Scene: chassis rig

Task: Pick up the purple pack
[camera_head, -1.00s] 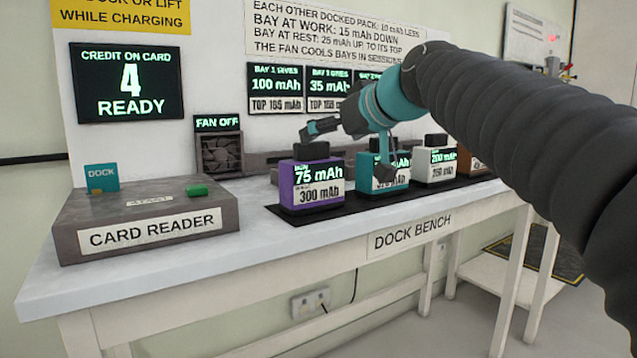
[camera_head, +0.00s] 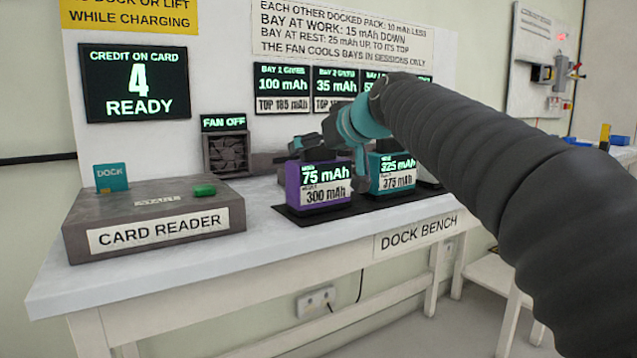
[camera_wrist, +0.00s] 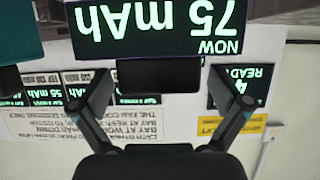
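The purple pack (camera_head: 322,196) stands upright on the black strip on the dock bench, its front reading 75 mAh now and 300 mAh. My gripper (camera_head: 332,160) is at its top, with one dark finger up at the left and one hanging at its right side. In the wrist view the pack's display (camera_wrist: 158,28) appears upside down, with its dark top grip (camera_wrist: 160,76) below it. My gripper (camera_wrist: 160,84) is open there, one finger on each side of the grip with narrow gaps. Whether either finger touches is hard to tell.
A teal pack (camera_head: 393,176) stands close at the right, near my right finger; a further pack behind my arm is mostly hidden. The card reader (camera_head: 155,222), with a teal card (camera_head: 111,178) and green button (camera_head: 205,190), is at the left. The fan (camera_head: 228,154) is behind.

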